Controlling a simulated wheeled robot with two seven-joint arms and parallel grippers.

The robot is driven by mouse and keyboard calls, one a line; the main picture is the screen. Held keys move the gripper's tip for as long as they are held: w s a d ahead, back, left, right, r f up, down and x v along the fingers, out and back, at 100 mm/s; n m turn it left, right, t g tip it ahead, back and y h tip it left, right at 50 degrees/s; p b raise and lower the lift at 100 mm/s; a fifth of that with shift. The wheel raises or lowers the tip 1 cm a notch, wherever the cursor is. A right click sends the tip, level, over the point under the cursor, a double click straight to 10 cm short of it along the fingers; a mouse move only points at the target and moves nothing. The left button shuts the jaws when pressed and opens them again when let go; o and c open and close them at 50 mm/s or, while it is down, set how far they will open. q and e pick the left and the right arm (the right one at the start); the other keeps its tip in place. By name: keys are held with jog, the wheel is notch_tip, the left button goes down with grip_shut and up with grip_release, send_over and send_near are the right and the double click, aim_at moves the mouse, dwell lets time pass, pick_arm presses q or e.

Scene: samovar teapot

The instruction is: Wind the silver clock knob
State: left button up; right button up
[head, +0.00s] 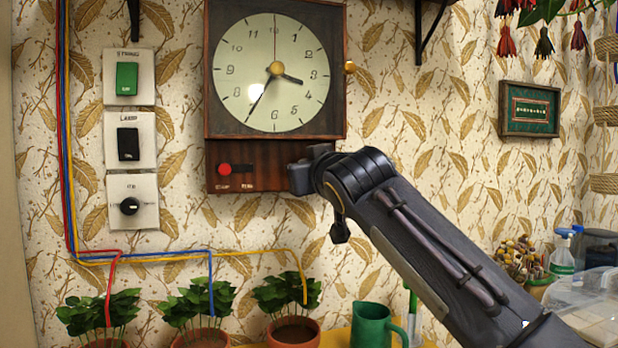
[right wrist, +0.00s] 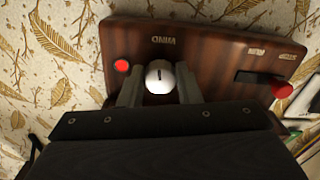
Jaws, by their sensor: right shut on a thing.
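The wall clock (head: 270,68) has a white dial in a dark wooden case, with a brown panel (head: 262,178) below it. The silver knob (right wrist: 160,76) is round and pale with a short dark mark, beside the label WIND, which appears upside down in the right wrist view. My right gripper (right wrist: 160,88) is shut on this knob, one finger on each side. In the head view my right gripper (head: 308,172) is at the panel's right end and hides the knob. My left gripper is in neither view.
A red slider knob (head: 225,169) is on the panel's left, and a small red light (right wrist: 122,66) is beside the silver knob. A brass knob (head: 349,67) is on the case's right side. Switches (head: 127,80), potted plants (head: 292,325) and a green jug (head: 372,326) are nearby.

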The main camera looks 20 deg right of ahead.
jog(key=shift+a+r+m+b, duration=0.15)
jog(key=shift+m+b, duration=1.15)
jog(key=shift+m, duration=7.45)
jog(key=shift+r+m+b, duration=0.1)
jog(key=shift+m+b, duration=1.15)
jog(key=shift+m, duration=7.5)
jog(key=o, duration=0.9)
jog(key=shift+o, duration=0.2)
